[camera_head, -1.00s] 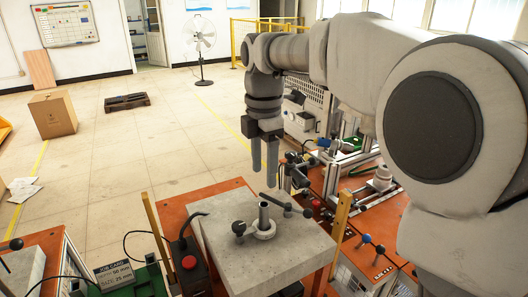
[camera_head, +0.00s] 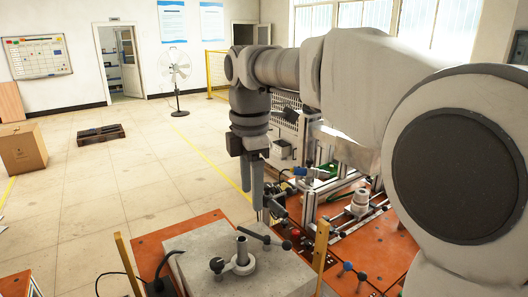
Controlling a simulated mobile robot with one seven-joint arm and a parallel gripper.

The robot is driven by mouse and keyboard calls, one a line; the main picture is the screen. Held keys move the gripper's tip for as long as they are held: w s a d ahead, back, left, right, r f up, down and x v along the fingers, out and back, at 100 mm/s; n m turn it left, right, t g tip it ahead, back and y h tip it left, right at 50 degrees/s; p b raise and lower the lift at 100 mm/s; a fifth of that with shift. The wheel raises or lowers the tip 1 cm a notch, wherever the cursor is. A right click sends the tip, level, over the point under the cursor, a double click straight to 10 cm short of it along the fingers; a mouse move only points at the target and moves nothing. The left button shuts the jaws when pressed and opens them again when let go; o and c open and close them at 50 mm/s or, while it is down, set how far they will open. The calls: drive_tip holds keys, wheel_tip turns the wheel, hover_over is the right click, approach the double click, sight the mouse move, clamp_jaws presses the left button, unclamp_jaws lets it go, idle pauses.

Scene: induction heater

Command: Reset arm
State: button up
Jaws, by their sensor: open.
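My gripper (camera_head: 257,186) hangs pointing down in the camera_head view, at the end of my arm. Its two dark grey fingers are slightly apart with nothing visible between them. It is above the far right part of a grey stone-like block, apart from the clamp on it. My arm reaches in from the right side and covers much of the right half of the view.
The grey block (camera_head: 190,245) carries a metal post with a ring (camera_head: 242,255) and black-knobbed levers (camera_head: 262,235). Orange work surfaces (camera_head: 385,250) with fixtures lie to the right. A fan (camera_head: 177,75), a pallet (camera_head: 100,134) and a cardboard box (camera_head: 22,149) stand on the open floor.

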drive_tip(key=s+d+m+t, duration=0.3)
drive_tip(key=s+d+m, duration=0.7)
drive_tip(key=d+m, duration=0.2)
drive_tip(key=s+d+f+m+t, duration=0.2)
drive_tip(key=s+d+f+m, duration=0.4)
drive_tip(key=s+m, duration=0.3)
drive_tip(key=shift+d+f+m, duration=0.3)
drive_tip(key=shift+d+m, duration=0.3)
drive_tip(key=shift+m, duration=0.4)
drive_tip(key=shift+s, duration=0.1)
